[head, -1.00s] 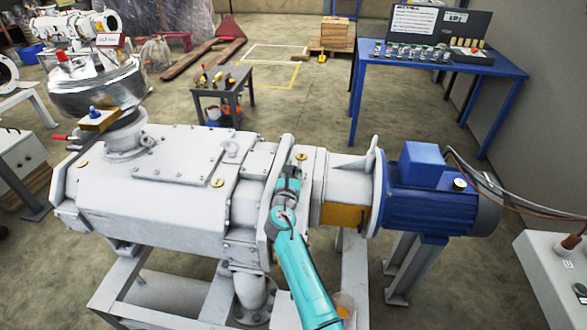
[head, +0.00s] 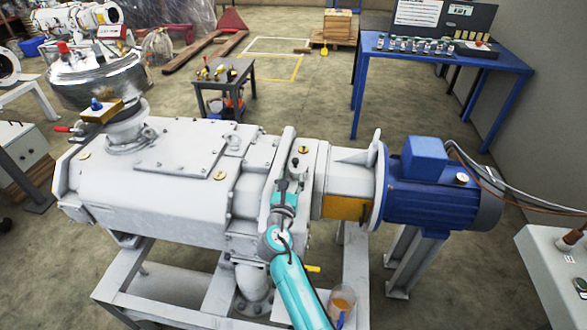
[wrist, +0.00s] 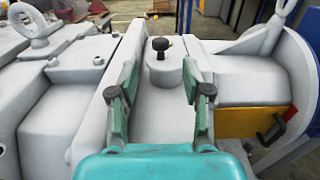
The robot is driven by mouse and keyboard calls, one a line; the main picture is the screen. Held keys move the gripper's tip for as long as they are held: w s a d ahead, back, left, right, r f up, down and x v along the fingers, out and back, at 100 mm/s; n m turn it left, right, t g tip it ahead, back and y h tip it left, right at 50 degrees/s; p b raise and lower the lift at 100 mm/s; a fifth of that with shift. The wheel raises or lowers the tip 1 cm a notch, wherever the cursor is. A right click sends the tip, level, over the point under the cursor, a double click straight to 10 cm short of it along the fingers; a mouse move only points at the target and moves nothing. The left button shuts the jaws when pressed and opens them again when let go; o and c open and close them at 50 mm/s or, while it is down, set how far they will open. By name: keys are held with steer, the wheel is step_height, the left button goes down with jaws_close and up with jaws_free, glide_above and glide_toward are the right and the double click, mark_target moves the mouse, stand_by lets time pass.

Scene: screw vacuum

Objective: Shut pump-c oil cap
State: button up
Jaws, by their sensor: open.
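The white pump (head: 180,165) lies across the head view. A small black knob (head: 303,149), which looks like the oil cap, stands on a short white boss at the pump's motor end. In the wrist view the black knob (wrist: 160,45) is upright on the boss; whether it is fully seated I cannot tell. My gripper (wrist: 161,75) is open and empty, with its two fingers spread left and right of the knob's line. The knob shows just beyond the fingertips, apart from both. In the head view my gripper (head: 283,185) is on the near side of the knob.
A blue motor (head: 425,190) adjoins the pump at right. A lifting eye (wrist: 35,22) and a raised flange flank the gripper's left. A beaker of amber liquid (head: 341,300) stands low beside my arm. A blue table (head: 440,70) and a small tool table (head: 224,80) stand behind.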

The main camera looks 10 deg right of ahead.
steer(key=shift+v, duration=1.85)
